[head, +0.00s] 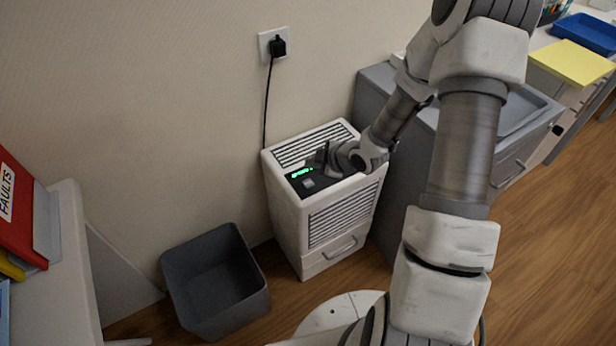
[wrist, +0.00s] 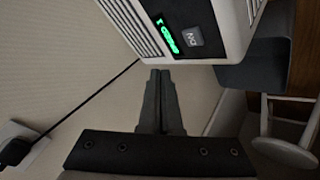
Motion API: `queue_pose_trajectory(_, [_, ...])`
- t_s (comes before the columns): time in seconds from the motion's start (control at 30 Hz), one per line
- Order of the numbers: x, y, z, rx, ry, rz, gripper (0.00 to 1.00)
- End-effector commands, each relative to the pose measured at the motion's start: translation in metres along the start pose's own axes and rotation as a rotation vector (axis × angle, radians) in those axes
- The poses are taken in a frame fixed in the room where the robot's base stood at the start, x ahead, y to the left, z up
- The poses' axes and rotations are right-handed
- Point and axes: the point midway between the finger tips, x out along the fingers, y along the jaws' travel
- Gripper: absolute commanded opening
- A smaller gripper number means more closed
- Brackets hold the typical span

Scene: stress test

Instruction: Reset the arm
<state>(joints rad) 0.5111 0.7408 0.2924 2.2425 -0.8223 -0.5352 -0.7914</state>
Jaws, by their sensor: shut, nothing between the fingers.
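My gripper (head: 320,155) is at the far side of the white appliance's dark control panel (head: 307,183) in the head view. In the wrist view my gripper (wrist: 160,74) has its two dark fingers together with nothing between them. The fingertips point toward the edge of the white appliance (wrist: 125,38), and I cannot tell whether they touch it. A green lit display (wrist: 167,36) and a grey button (wrist: 190,38) show on the panel. My arm comes down from the upper right of the head view and bends back to the appliance.
A black plug (head: 278,46) sits in a wall outlet, its cord running down behind the appliance. An empty dark grey bin (head: 184,262) stands on the floor at left. A grey cabinet (head: 398,210) stands close on the right. A white desk (head: 72,240) is at far left.

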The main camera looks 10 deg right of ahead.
Motion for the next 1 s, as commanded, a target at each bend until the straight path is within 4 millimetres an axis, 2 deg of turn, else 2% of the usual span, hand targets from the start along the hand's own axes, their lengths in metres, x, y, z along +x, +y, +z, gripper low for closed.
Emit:
queue_pose_trajectory(0.03, [-0.005,0.003,-0.003,0.0,0.0,0.0,0.0])
queue_pose_trajectory(0.53, [-0.004,0.003,-0.003,0.001,-0.001,0.0,0.0])
queue_pose_trajectory(0.67, [-0.01,0.008,-0.003,0.005,-0.025,0.002,0.0])
queue_pose_trajectory(0.77, [-0.024,0.02,-0.005,0.022,-0.084,0.008,0.0])
queue_pose_trajectory(1.0, [-0.087,0.055,-0.014,0.141,-0.286,0.064,0.0])
